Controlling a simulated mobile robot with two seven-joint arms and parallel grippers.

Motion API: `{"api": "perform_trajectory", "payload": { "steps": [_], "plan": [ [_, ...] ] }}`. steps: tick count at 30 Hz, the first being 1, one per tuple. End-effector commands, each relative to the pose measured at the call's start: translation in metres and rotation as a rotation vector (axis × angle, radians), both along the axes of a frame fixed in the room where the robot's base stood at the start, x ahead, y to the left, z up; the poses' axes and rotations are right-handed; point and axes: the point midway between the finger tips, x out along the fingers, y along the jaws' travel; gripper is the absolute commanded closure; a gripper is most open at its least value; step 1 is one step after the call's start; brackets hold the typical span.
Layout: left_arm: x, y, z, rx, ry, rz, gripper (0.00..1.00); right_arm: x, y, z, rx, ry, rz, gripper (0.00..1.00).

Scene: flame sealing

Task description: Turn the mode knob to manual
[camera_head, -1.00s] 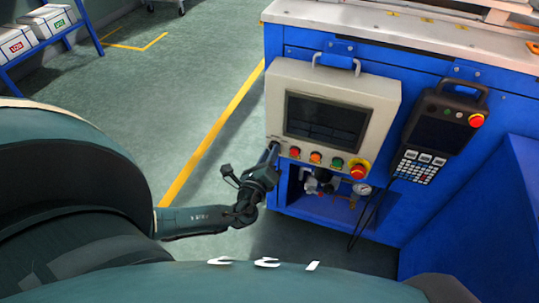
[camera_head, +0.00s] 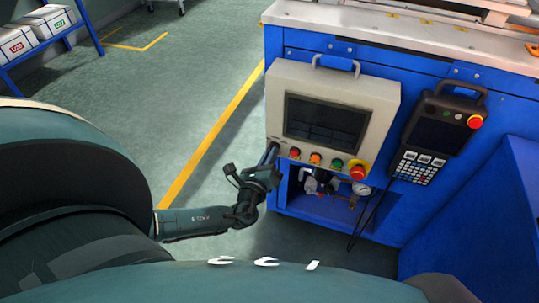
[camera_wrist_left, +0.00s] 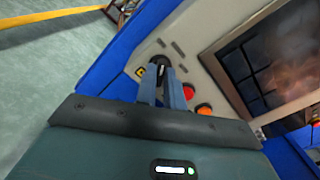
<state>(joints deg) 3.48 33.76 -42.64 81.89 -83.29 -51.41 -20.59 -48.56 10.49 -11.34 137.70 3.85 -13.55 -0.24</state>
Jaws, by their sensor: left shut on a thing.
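The black mode knob (camera_wrist_left: 160,60) is on the beige control panel's lower left part in the left wrist view. In the head view my gripper covers it. My left gripper (camera_head: 272,152) reaches the panel's lower left corner from the front. In the left wrist view its two blue-grey fingers (camera_wrist_left: 163,82) are shut on the knob, one on each side. The knob's pointer and mode marks cannot be read. The control panel (camera_head: 385,100) has a dark screen (camera_head: 325,122). My right gripper is not in view.
Right of the knob are a red button (camera_head: 295,152), an orange button (camera_head: 315,157), a green button (camera_head: 337,163) and a red emergency stop (camera_head: 358,171). A teach pendant (camera_head: 436,133) hangs further right on the blue machine (camera_head: 450,215).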

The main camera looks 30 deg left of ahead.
Motion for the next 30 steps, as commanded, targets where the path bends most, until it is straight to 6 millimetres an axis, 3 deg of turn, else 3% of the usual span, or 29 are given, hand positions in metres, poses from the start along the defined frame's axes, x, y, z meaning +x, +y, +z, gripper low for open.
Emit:
{"api": "perform_trajectory", "payload": {
  "steps": [18, 30],
  "plan": [
    [-0.0005, -0.0005, 0.0002, 0.464, 0.114, 0.001, 1.00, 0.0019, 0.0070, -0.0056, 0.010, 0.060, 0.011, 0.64],
    [-0.0005, -0.0006, -0.0007, 0.584, 0.142, 0.000, 1.00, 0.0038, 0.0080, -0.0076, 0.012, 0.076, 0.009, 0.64]
  ]
}}
